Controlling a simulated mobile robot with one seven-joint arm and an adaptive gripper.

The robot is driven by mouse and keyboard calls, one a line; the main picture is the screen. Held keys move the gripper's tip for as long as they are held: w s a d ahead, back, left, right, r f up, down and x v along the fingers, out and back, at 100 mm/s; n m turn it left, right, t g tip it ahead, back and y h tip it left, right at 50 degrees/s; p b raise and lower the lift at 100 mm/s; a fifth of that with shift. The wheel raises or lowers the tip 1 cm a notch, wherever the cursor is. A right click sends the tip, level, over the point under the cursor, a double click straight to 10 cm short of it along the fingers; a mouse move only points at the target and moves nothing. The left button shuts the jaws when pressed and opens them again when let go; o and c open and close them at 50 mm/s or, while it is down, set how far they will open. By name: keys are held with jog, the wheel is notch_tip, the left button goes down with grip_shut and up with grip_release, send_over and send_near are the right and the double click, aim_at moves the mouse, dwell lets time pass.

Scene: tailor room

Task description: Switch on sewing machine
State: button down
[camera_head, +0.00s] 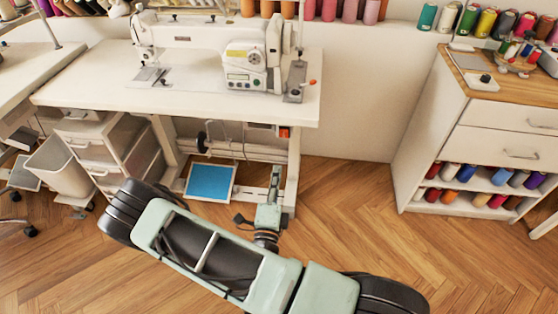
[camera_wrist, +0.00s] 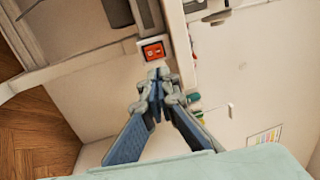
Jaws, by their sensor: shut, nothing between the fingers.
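The sewing machine (camera_head: 205,42) stands on a white table (camera_head: 90,88) at the upper left of the head view. An orange-red switch (camera_head: 284,132) sits under the table's right front edge. In the wrist view the switch (camera_wrist: 153,51) is in a white frame just beyond my fingertips. My gripper (camera_wrist: 157,76) is shut with nothing between its fingers, and its tips are close below the switch; I cannot tell whether they touch it. In the head view my gripper (camera_head: 276,172) is beneath the table's right end, below the switch.
A blue foot pedal (camera_head: 210,181) lies under the table. Drawers (camera_head: 85,140) and a bin (camera_head: 60,166) stand at the left. A white cabinet (camera_head: 480,130) with thread spools stands at the right. Wooden floor between the table and cabinet is clear.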

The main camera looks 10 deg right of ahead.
aim_at(284, 132)
jog(key=b+x, duration=0.2)
jog(key=x, duration=1)
jog(key=shift+w+d, duration=0.1)
jog(key=shift+w, duration=0.2)
jog(key=shift+r, duration=0.1)
jog(key=p, duration=0.1)
jog(key=r+p, duration=0.1)
jog(key=p, duration=0.1)
jog(key=shift+w+d+g, duration=0.1)
jog(key=shift+w+g, duration=0.15)
jog(key=shift+g, duration=0.15)
jog(key=shift+w+f+p, duration=0.1)
jog(key=shift+f+p, duration=0.05)
jog(key=shift+p, duration=0.25)
jog(key=shift+f+b, duration=0.25)
jog(key=shift+b, duration=0.05)
jog(key=shift+s+a+r+p, duration=0.2)
jog(key=shift+s+p, duration=0.15)
jog(key=shift+s, duration=0.15)
jog(key=s+a+r+p, duration=0.2)
jog(key=s+a, duration=0.1)
jog(key=s, duration=0.9)
jog(key=shift+a, duration=0.4)
